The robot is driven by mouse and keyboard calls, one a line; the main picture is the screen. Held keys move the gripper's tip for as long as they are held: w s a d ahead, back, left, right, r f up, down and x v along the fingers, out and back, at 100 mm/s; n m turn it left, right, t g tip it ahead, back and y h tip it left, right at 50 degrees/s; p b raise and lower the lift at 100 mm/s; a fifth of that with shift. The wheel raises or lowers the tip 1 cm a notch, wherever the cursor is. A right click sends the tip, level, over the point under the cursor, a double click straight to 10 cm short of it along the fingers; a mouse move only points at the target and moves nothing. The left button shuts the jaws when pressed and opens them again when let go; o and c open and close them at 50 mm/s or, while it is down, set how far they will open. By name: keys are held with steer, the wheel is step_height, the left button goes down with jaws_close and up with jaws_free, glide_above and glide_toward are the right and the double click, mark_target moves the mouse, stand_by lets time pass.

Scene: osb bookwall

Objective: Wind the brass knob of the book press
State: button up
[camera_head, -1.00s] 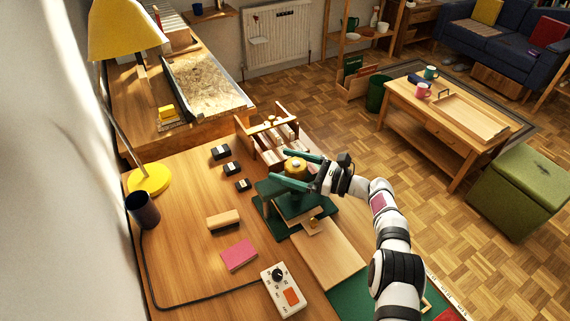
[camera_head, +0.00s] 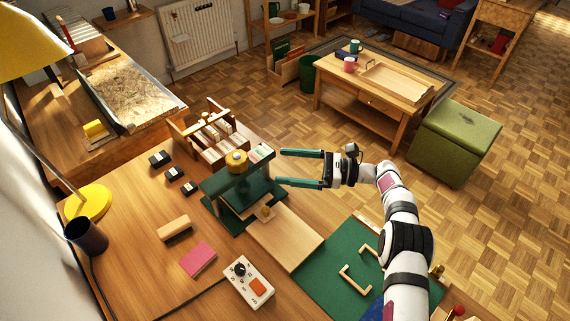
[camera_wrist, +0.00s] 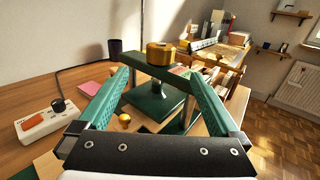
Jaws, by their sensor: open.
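The green book press (camera_head: 240,192) stands on the wooden desk, with the brass knob (camera_head: 236,161) on top of its crossbar. My gripper (camera_head: 281,168) is open and empty, to the right of the press and apart from the knob, its two green fingers pointing left toward it. In the wrist view the brass knob (camera_wrist: 160,53) shows beyond and between the two spread fingers, above the crossbar (camera_wrist: 155,70). A smaller brass knob (camera_head: 266,213) sits low at the front of the press, beside a wooden board (camera_head: 285,238).
A rack of books (camera_head: 212,138) stands close behind the press. A white control box (camera_head: 248,282), a pink block (camera_head: 197,260) and a wooden-topped block (camera_head: 174,229) lie on the desk at the front left. A green mat (camera_head: 325,275) lies at the right.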

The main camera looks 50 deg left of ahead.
steer(key=s+a+r+m+t+y, duration=0.35)
steer(key=r+m+y, duration=0.2)
steer(key=m, duration=1.15)
steer(key=m+t+h, duration=0.2)
steer(key=m+t, duration=1.1)
steer(key=m, duration=1.7)
glide_toward(243, 169)
steer(key=shift+g, duration=0.25)
steer(key=x, duration=1.3)
steer(key=c, duration=1.4)
steer(key=shift+o, duration=0.2)
steer(key=shift+n+g, duration=0.4)
steer(key=shift+g, duration=0.1)
